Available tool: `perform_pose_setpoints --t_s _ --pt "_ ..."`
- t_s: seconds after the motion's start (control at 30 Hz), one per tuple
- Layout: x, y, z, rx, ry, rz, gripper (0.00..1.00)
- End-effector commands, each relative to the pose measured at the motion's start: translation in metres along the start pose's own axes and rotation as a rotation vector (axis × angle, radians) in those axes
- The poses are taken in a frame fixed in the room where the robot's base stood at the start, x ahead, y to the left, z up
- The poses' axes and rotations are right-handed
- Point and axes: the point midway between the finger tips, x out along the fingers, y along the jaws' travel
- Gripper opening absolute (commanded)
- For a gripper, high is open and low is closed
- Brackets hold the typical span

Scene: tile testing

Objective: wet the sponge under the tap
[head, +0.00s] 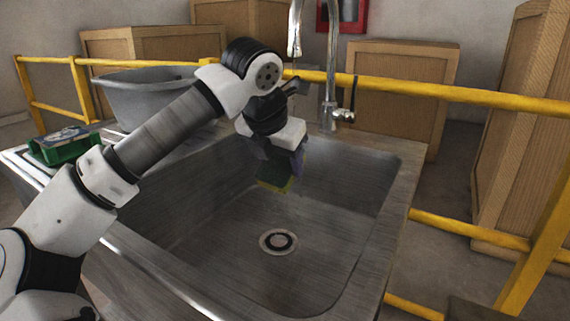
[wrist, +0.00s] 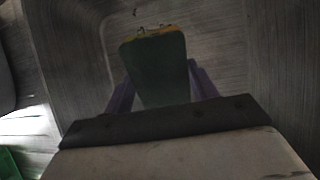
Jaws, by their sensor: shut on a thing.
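The sponge (head: 275,177), dark green with a yellow side, hangs from my gripper (head: 286,158) inside the sink basin. In the wrist view the sponge (wrist: 157,68) stands between two purple fingers (wrist: 158,92), which are shut on it. The tap (head: 331,65) is a chrome spout with a lever at the back rim of the sink (head: 365,215). The sponge is below and a little left of the spout end (head: 294,45), clear of the basin floor.
A round drain (head: 278,241) lies in the basin floor. A grey tub (head: 150,97) and a green tray (head: 62,148) are on the counter at left. A yellow rail (head: 430,92) runs behind the sink, with wooden crates (head: 395,100) beyond. The front of the basin is empty.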

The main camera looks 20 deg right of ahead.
Motion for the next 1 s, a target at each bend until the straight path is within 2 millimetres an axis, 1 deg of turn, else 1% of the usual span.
perform_pose_setpoints --t_s 0.03,0.6,0.77,1.0 --pt "-0.001 0.000 -0.005 -0.001 0.000 0.002 0.39" --pt "-0.023 -0.008 -0.043 -0.001 0.000 0.002 0.39" --pt "-0.027 -0.010 -0.049 0.000 0.000 0.002 0.39" --pt "-0.027 -0.010 -0.049 0.000 0.001 0.001 0.39"
